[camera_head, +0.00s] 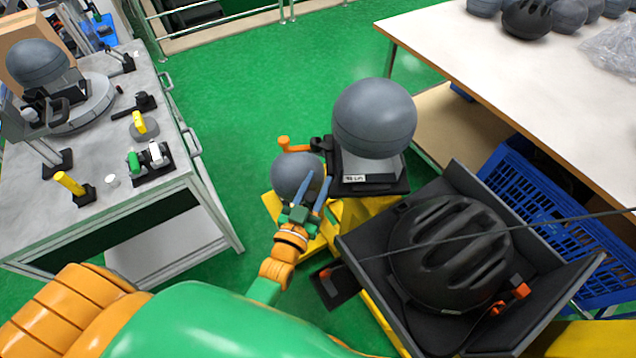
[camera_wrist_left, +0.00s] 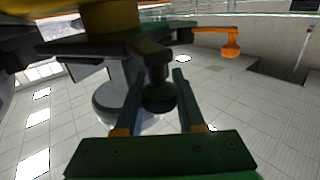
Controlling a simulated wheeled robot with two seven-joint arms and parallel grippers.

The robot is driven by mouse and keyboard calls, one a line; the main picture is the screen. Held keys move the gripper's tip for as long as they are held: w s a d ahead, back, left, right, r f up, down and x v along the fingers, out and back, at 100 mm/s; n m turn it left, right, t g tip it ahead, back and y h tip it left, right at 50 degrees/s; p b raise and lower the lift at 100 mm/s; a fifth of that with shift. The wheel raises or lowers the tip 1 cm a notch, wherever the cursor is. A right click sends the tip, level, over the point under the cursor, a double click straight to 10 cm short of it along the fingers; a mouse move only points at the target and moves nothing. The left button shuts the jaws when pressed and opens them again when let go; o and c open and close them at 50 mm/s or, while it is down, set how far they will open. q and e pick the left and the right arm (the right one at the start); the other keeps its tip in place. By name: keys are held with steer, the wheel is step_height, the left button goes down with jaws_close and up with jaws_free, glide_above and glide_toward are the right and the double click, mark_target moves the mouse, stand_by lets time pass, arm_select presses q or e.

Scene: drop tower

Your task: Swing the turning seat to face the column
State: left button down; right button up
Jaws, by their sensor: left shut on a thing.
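The turning seat looks to be the black square base (camera_head: 372,184) with a small white label. It carries a large grey ball-shaped headform (camera_head: 374,118). An orange-ended lever (camera_head: 296,146) sticks out to its left. A second grey ball (camera_head: 296,177) sits lower, behind my left gripper. My left gripper (camera_head: 313,190) is left of and below the seat. In the left wrist view its fingers (camera_wrist_left: 156,100) are closed around a dark round knob (camera_wrist_left: 160,96). The orange lever (camera_wrist_left: 230,46) shows apart from them. I cannot clearly make out the column. My right gripper is out of view.
A black open box (camera_head: 357,244) with a black helmet (camera_head: 450,254) stands close on the right, crossed by a thin dark cable. A grey bench (camera_head: 100,200) with fixtures is left. A white-topped table (camera_head: 470,50) and blue crate (camera_head: 540,195) are right. Green floor lies between.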

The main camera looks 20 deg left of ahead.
mark_target(307, 201)
arm_select(q)
steer(key=shift+f, duration=0.15)
steer(key=c, duration=0.9)
jaws_free()
steer(key=o, duration=0.4)
steer(key=shift+a, duration=0.25)
steer(key=s, duration=0.7)
steer(key=shift+s, duration=0.1)
